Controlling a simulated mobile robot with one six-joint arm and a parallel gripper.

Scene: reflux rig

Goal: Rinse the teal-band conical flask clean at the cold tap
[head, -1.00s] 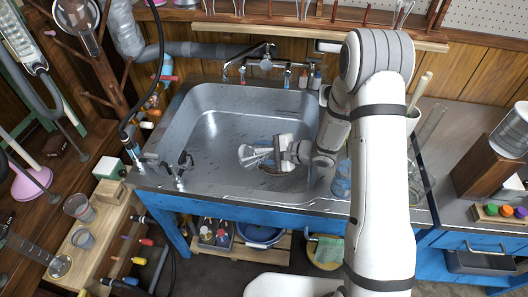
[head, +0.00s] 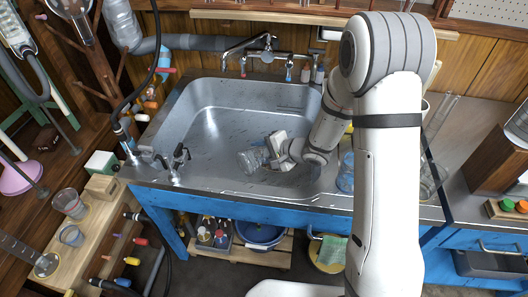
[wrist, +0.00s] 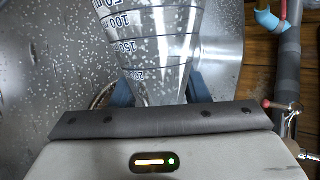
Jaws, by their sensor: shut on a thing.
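A clear conical flask (head: 252,160) with dark graduation lines is held over the sink basin (head: 205,120). My gripper (head: 279,150) is shut on its narrow neck end, and the wide end points left and down in the head view. In the wrist view the flask (wrist: 155,45) shows its marks between the blue fingers of my gripper (wrist: 162,92). A teal band cannot be made out. The mixer tap (head: 264,55) stands at the back of the sink, behind the flask. I cannot tell whether water is running.
A smaller black fitting (head: 178,160) stands on the sink's front left corner. A blue-tinted beaker (head: 346,177) stands at the right rim. The left part of the basin is clear.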

